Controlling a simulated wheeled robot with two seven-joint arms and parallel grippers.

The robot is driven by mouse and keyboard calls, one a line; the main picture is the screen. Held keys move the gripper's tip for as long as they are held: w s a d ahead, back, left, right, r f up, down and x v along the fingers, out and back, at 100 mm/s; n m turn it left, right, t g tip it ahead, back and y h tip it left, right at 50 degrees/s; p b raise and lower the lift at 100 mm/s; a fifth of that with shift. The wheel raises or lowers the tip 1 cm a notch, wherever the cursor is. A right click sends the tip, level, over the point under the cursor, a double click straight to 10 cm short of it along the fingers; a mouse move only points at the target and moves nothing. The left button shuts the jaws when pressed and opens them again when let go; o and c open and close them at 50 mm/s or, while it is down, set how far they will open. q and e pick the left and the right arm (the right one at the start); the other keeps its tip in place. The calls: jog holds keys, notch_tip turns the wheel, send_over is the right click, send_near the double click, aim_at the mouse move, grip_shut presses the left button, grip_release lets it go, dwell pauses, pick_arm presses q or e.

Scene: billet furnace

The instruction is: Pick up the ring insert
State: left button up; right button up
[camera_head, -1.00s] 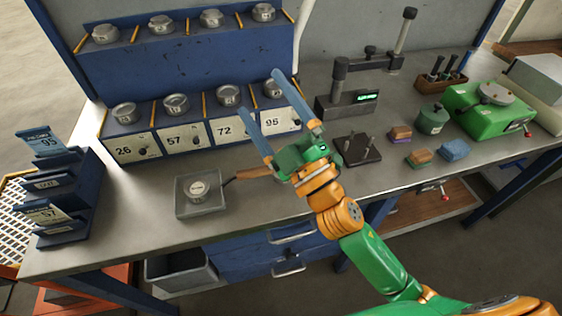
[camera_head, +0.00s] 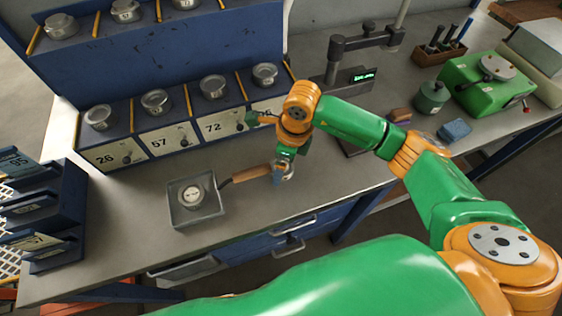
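A round metal piece with a pale labelled top (camera_head: 191,194), which may be the ring insert, sits in a square grey tray (camera_head: 178,214) on the bench. More round metal pieces, such as the one above the 72 label (camera_head: 214,86), stand on the blue rack. My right gripper (camera_head: 278,179) points down at the bench, just right of the end of a wooden handle (camera_head: 250,174). Its fingers are small and partly hidden, so I cannot tell whether they are open or hold anything. My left gripper is not in view.
The blue rack (camera_head: 150,62) with numbered bins stands behind the tray. A blue card holder (camera_head: 60,215) is at the left. A stand with a lit display (camera_head: 362,77), a green device (camera_head: 488,88) and small blocks (camera_head: 455,129) are at the right.

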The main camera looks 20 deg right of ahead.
jog(key=shift+w+f, duration=0.2)
jog(key=shift+f, duration=0.3)
grip_shut()
jog(key=shift+r, duration=0.1)
